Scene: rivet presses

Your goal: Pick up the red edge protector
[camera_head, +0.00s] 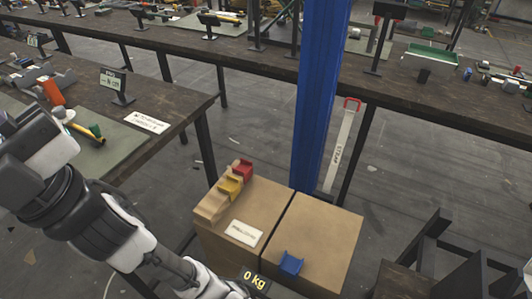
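The red edge protector (243,168) is a small red angled piece at the far end of a row on the left cardboard box (270,205). It sits on or against a tan wooden stepped piece (213,205), with a yellow protector (230,186) just nearer in the same row. A blue protector (291,263) lies apart on the right cardboard box (325,235). My arm rises from the bottom edge towards the left edge, left of the boxes. I cannot make out my gripper's fingers, and nothing of mine touches the red piece.
A blue post (320,95) stands right behind the boxes. A workbench (190,92) with tools is at left, and a long bench (440,105) runs across the back. A dark frame (445,265) stands at lower right. A "0 kg" display (255,280) is at the bottom.

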